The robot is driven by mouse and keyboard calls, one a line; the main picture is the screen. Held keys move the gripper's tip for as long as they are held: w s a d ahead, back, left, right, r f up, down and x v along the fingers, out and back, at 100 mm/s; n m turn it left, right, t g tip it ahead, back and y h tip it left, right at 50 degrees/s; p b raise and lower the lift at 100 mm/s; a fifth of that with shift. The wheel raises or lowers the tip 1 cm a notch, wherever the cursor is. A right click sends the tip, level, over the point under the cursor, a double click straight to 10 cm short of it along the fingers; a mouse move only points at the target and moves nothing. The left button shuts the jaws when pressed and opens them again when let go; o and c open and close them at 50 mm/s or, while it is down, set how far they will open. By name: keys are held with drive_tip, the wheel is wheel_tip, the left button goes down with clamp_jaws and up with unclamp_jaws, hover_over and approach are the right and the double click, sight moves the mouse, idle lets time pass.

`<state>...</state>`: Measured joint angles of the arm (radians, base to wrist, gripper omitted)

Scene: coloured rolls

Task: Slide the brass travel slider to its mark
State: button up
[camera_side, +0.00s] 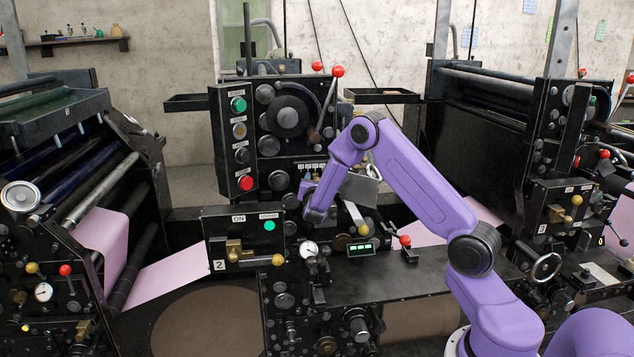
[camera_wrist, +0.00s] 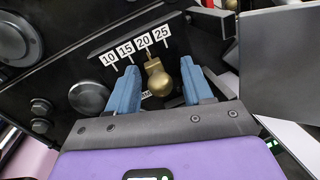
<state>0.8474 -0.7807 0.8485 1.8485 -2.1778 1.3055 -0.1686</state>
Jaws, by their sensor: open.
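The brass travel slider (camera_wrist: 160,82) has a round knob and a narrow pointer, seen in the wrist view. Its pointer stands just under the 20 on a scale (camera_wrist: 135,47) marked 10, 15, 20 and 25. My gripper (camera_wrist: 160,67) is open, with one blue finger on each side of the knob. In the side view my gripper (camera_side: 308,183) is at the front of the central press, and the slider is too small to make out there.
A grey plate (camera_wrist: 285,62) stands close at the right in the wrist view. The side view shows a red button (camera_side: 246,182), a red-knobbed lever (camera_side: 338,72), a brass-fitted box marked 2 (camera_side: 243,222) and pink paper web (camera_side: 160,275) around the press.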

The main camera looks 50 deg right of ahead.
clamp_jaws()
drive_tip(key=shift+s+d, duration=1.05)
drive_tip(key=shift+d, duration=0.1)
unclamp_jaws()
drive_tip(key=shift+d, duration=0.1)
